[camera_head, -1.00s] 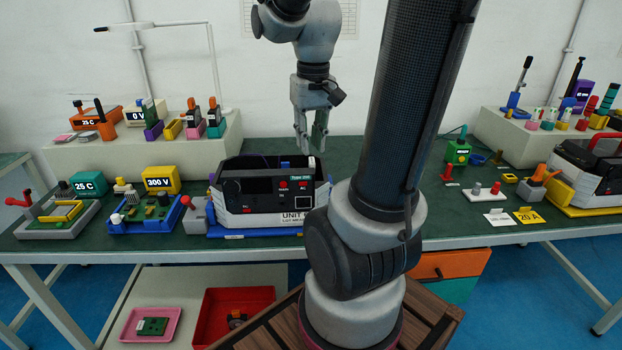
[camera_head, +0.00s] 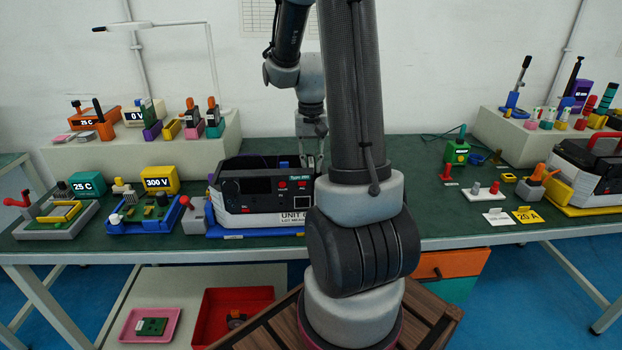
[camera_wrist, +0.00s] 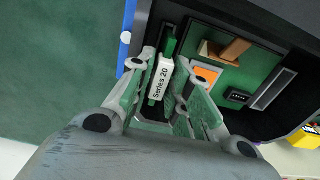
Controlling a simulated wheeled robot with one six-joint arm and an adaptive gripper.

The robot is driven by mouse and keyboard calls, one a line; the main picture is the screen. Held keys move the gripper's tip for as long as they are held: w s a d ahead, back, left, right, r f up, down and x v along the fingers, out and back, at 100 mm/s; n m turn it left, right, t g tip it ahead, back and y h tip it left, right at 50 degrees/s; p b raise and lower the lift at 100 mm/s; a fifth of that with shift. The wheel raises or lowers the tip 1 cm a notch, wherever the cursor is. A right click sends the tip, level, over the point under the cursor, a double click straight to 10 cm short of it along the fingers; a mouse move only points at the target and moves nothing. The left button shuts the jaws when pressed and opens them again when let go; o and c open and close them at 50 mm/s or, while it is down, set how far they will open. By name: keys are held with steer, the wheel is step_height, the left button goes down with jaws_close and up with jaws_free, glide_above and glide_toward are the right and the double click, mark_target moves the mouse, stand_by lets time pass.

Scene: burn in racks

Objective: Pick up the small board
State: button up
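A small upright green board with a white "Series 20" label (camera_wrist: 162,80) stands at the side of the black unit's open interior in the wrist view. My gripper (camera_wrist: 166,56) has its fingers apart on either side of this board, with the label between them. Clear contact with the board cannot be made out. In the head view my gripper (camera_head: 311,150) is low at the right end of the unit (camera_head: 262,198), and its fingertips are hidden by the unit and my arm. Another small green board (camera_head: 152,327) lies in a pink tray (camera_head: 125,336) below the table.
Inside the unit are a green circuit board (camera_wrist: 225,75) and an orange part (camera_wrist: 207,74), close to my right finger. The unit's dark wall (camera_wrist: 142,35) is close to the left finger. A red lever clamp (camera_head: 194,215) stands left of the unit.

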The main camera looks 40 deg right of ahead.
steer(key=shift+f, duration=0.2)
jaws_close()
